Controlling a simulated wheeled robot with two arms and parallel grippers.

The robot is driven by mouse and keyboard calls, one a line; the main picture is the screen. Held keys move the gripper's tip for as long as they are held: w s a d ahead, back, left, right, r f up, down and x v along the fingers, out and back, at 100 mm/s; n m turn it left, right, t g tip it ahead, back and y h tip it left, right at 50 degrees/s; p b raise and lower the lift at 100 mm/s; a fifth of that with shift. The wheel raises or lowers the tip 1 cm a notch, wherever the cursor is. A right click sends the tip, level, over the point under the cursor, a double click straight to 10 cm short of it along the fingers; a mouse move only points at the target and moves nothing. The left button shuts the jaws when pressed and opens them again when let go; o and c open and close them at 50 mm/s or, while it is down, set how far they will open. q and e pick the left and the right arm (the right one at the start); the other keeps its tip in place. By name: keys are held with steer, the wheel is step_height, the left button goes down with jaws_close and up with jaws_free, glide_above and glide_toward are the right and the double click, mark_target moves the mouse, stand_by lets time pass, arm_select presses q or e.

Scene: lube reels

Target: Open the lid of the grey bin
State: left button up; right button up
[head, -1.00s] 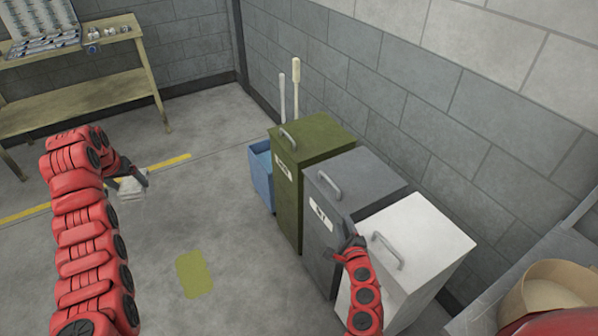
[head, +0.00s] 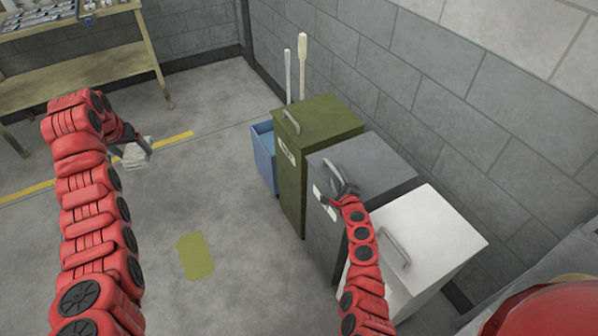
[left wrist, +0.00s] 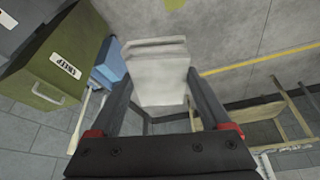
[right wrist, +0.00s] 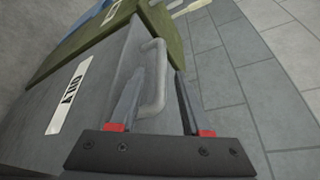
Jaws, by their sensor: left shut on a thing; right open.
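The grey bin (head: 330,235) stands between a green bin and a white bin, and its lid (head: 375,160) is down. Its lid handle (head: 336,177) is partly covered by my right gripper (head: 342,192). In the right wrist view the handle (right wrist: 158,75) lies between the open fingers of my right gripper (right wrist: 158,95), with no grip on it. My left gripper (head: 133,143) is shut on a pale grey-white block-like thing (head: 137,155), held over the floor at the left. That thing fills the space between the fingers in the left wrist view (left wrist: 160,75).
The green bin (head: 290,190) is left of the grey bin, the white bin (head: 430,235) right of it. A blue container (head: 264,155) and two upright handles (head: 302,65) stand beyond. A brick wall (head: 450,100) is behind. A wooden table (head: 85,90) is at the back left.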

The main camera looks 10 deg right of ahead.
steer(key=shift+b+x, duration=0.35)
steer(key=shift+x, duration=0.6)
steer(key=shift+w, duration=0.4)
jaws_close()
stand_by(0.5)
